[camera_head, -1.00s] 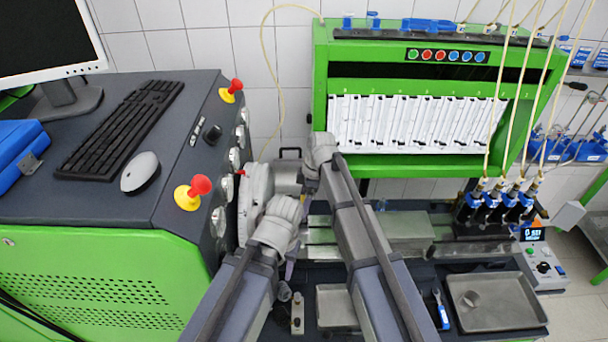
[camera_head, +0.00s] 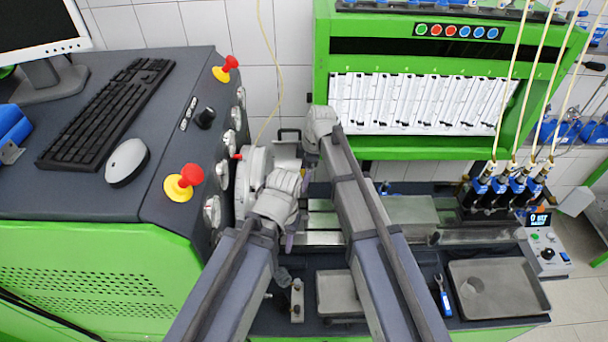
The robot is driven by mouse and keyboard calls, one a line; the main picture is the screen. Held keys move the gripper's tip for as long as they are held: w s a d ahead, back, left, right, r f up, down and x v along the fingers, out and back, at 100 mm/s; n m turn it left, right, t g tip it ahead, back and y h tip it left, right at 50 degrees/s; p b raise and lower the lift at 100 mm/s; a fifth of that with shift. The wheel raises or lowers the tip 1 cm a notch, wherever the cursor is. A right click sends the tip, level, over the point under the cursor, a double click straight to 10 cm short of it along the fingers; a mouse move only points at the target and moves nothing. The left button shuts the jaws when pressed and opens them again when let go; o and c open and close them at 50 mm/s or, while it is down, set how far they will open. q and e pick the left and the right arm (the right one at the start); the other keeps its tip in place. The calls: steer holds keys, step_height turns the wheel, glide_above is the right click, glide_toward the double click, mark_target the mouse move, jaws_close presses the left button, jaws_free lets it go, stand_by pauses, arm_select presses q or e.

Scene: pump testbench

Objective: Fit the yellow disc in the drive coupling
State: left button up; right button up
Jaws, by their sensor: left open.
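No yellow disc can be made out in this view. The drive coupling cannot be made out either; the area beside the pale round flange (camera_head: 256,172) on the bench's side is partly covered by my arms. My left gripper (camera_head: 298,212) is open, just right of the flange, with its purple-grey fingers apart and nothing visible between them. My right arm reaches up to a point right of the flange.
A smaller tray (camera_head: 336,293) and a blue-handled tool (camera_head: 444,300) lie nearer the middle. The green frame (camera_head: 450,153) stands behind. The grey console (camera_head: 165,215) borders the left.

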steer(key=shift+d+b+x, duration=0.2)
steer(key=shift+b+x, duration=0.7)
steer(key=shift+x, duration=0.05)
steer(key=shift+d+b+x, duration=0.2)
steer(key=shift+b+x, duration=0.65)
steer(key=shift+x, duration=0.1)
steer(key=shift+d+b+x, duration=0.2)
steer(key=shift+b+x, duration=0.7)
steer(key=shift+x, duration=0.05)
steer(key=shift+d+b+x, duration=0.15)
steer(key=shift+b+x, duration=0.5)
steer(key=shift+x, duration=0.05)
steer(key=shift+d+b+x, duration=0.15)
steer(key=shift+b+x, duration=0.5)
steer(key=shift+x, duration=0.1)
steer(key=o, duration=0.8)
steer(key=shift+a+p+v, duration=0.25)
steer(key=shift+p+v, duration=1)
steer(key=shift+a+p+v, duration=0.25)
steer(key=shift+p+v, duration=1)
steer(key=shift+p, duration=0.05)
steer(key=shift+a+p+v, duration=0.25)
steer(key=shift+p+v, duration=0.95)
steer(key=shift+p, duration=0.05)
steer(key=shift+r, duration=0.15)
steer(key=shift+s, duration=0.1)
